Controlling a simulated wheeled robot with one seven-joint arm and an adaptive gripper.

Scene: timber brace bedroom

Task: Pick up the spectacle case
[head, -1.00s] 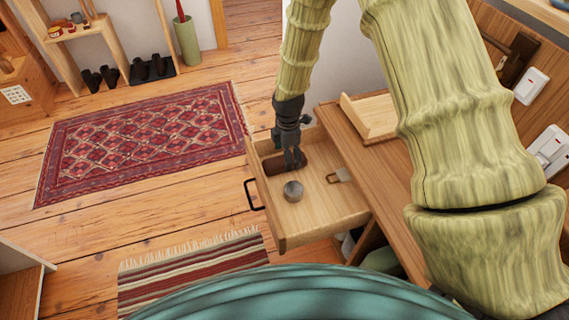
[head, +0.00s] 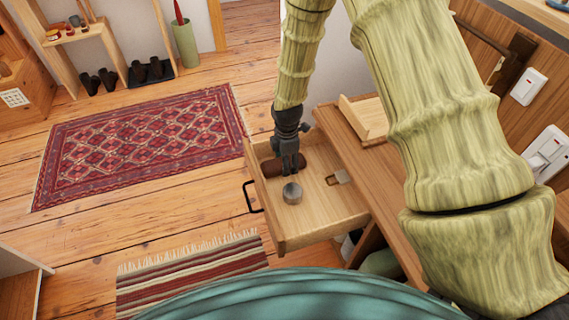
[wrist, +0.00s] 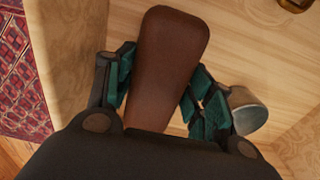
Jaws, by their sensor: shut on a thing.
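The spectacle case (wrist: 168,60) is a long, rounded, dark brown case in the open wooden drawer. In the wrist view it lies lengthwise between the teal-padded fingers of my gripper (wrist: 160,95), which is shut on it. In the head view the case (head: 270,168) shows beside the fingers of my gripper (head: 290,168), partly hidden by them. I cannot tell whether it touches the drawer floor or is slightly raised. The near end of the case is hidden by the gripper body in the wrist view.
A small round grey tin (head: 292,193) stands in the drawer (head: 318,213), close to my right finger in the wrist view. A small metal item (head: 338,177) lies further right. The drawer walls surround my gripper. A wooden tray (head: 368,122) sits on the desk top.

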